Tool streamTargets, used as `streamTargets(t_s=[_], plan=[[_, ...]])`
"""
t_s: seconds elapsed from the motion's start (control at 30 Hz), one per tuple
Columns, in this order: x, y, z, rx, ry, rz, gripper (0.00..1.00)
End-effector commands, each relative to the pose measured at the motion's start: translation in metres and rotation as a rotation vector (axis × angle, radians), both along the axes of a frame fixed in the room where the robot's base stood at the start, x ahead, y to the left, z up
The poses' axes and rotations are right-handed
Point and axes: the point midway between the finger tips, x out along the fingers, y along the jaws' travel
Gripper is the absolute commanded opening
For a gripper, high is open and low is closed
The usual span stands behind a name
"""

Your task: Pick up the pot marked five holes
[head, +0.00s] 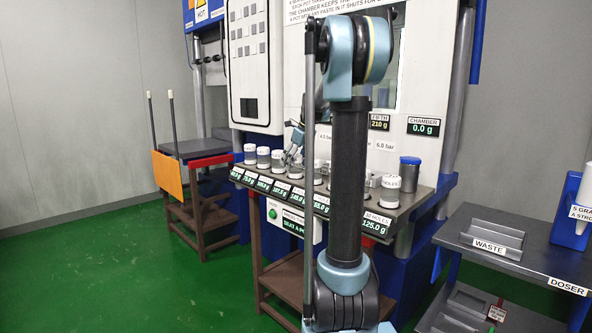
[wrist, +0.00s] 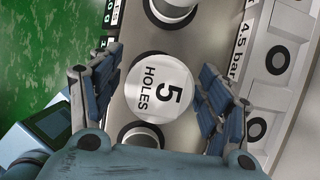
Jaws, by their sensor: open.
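The pot marked 5 HOLES (wrist: 158,92) shows its round white lid in the middle of the wrist view, on a grey shelf. My gripper (wrist: 158,74) is open, with one blue finger on the left of the lid and one on the right. A gap shows between the lid and each finger, and nothing is held. In the head view my gripper (head: 294,145) is small and partly hidden over the row of white-lidded pots. I cannot tell there which pot is the five-hole one.
Dark round forms with pale rims (wrist: 173,10) lie above and below the pot. A panel marked 4.5 bar (wrist: 270,60) is close on the right. In the head view a blue-lidded container (head: 409,172) and a HOLES pot (head: 391,187) stand at the shelf's right end.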

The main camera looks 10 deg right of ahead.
Motion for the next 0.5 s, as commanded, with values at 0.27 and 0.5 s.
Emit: streamTargets(t_s=[0.27,0.5], plan=[[-0.0001,-0.0001,0.0003,0.0,0.0,0.0,0.27],[-0.0001,-0.0001,0.0004,0.0,0.0,0.0,0.17]])
